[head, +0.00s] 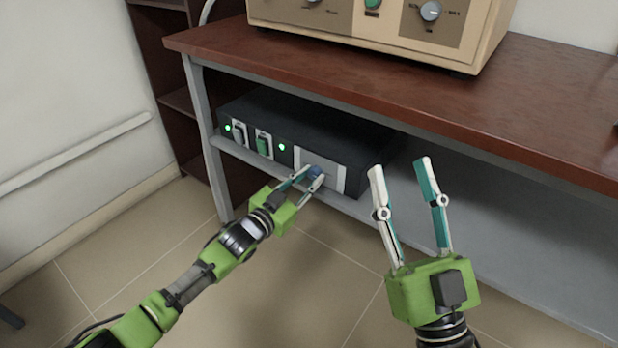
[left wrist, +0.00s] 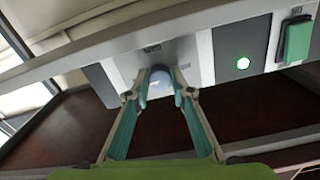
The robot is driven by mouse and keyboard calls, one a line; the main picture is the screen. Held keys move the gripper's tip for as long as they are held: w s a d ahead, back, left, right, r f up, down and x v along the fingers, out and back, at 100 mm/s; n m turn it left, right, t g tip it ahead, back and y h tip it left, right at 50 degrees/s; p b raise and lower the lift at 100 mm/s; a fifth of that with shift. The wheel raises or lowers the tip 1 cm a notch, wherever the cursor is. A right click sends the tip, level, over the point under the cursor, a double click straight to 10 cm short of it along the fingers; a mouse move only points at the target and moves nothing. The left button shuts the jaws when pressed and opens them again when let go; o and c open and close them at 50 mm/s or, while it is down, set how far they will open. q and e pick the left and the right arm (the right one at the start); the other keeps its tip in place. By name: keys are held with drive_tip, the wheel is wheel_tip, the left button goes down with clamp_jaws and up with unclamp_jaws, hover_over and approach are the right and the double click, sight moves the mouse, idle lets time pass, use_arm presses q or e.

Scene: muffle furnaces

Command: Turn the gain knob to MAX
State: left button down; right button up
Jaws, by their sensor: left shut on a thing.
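The gain knob (head: 315,172) is a small blue knob on the light panel of a black box under the table. It also shows in the left wrist view (left wrist: 160,82), between the fingertips. My left gripper (head: 308,180) is shut on the knob, one finger on each side; it fills the middle of the left wrist view (left wrist: 161,88). The panel's small lettering near the knob is too blurred to read, and the knob's pointer is not clear. My right gripper (head: 398,165) is open and empty, in front of the table edge.
The black box (head: 330,125) has rocker switches (head: 263,144) and lit green lamps (head: 282,147) left of the knob. It sits on a shelf below the red-brown tabletop (head: 400,95). A beige instrument (head: 460,50) stands on top. The floor (head: 330,270) in front is clear.

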use_arm(q)
drive_tip(key=shift+f, duration=0.15)
drive_tip(key=c, duration=1.8)
unclamp_jaws()
drive_tip(key=shift+s, duration=0.1)
drive_tip(key=v, duration=1.2)
